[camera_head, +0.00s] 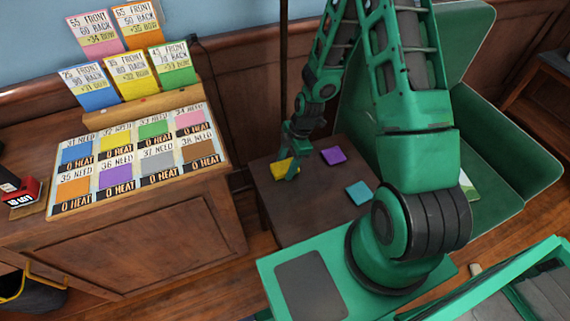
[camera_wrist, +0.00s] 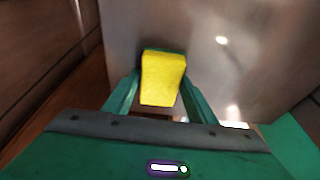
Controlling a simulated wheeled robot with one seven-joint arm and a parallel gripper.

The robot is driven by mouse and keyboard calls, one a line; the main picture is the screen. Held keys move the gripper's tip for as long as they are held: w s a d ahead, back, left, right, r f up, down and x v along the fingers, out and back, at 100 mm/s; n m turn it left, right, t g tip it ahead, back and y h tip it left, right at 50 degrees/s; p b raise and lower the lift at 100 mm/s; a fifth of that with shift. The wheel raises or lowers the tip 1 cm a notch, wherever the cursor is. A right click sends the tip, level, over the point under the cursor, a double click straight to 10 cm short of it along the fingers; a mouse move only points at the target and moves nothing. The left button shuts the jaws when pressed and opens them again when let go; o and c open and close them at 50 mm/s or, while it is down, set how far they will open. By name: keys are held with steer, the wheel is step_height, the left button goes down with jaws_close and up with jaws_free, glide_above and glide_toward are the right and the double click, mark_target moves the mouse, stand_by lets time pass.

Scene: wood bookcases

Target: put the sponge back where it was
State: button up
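My gripper (camera_head: 291,160) points down over the table. In the wrist view the two green fingers of my gripper (camera_wrist: 161,76) meet the sponge's left and right sides, so it looks shut on it. Whether the sponge touches the tabletop I cannot tell.
A purple square (camera_head: 333,156) and a teal square (camera_head: 359,193) lie on the small table. A green armchair (camera_head: 480,60) stands close behind and right. A wooden cabinet (camera_head: 150,240) with a card board (camera_head: 140,160) stands left. A dark bin (camera_head: 28,298) is at the lower left.

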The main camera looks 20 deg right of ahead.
steer(key=shift+o, duration=0.9)
steer(key=s+d+r+m+h, duration=0.1)
steer(key=d+r+m, duration=0.15)
steer(key=r, duration=0.45)
steer(key=s+d+r+m, duration=0.2)
steer(key=d+r, duration=0.2)
steer(key=r, duration=0.3)
steer(key=s+d+r+m+h, duration=0.1)
steer(key=d+r+m, duration=0.1)
steer(key=d+r, duration=0.35)
steer(key=s+d+r+m, duration=0.2)
steer(key=s+r+m, duration=0.6)
steer(key=s+m, duration=0.1)
steer(key=s+d+r+m+h, duration=0.1)
steer(key=s+d+r+m, duration=0.1)
steer(key=s+r+m, duration=0.6)
steer(key=s+m, duration=0.1)
steer(key=s, duration=0.3)
steer(key=shift+s+d, duration=0.15)
steer(key=shift+d, duration=0.15)
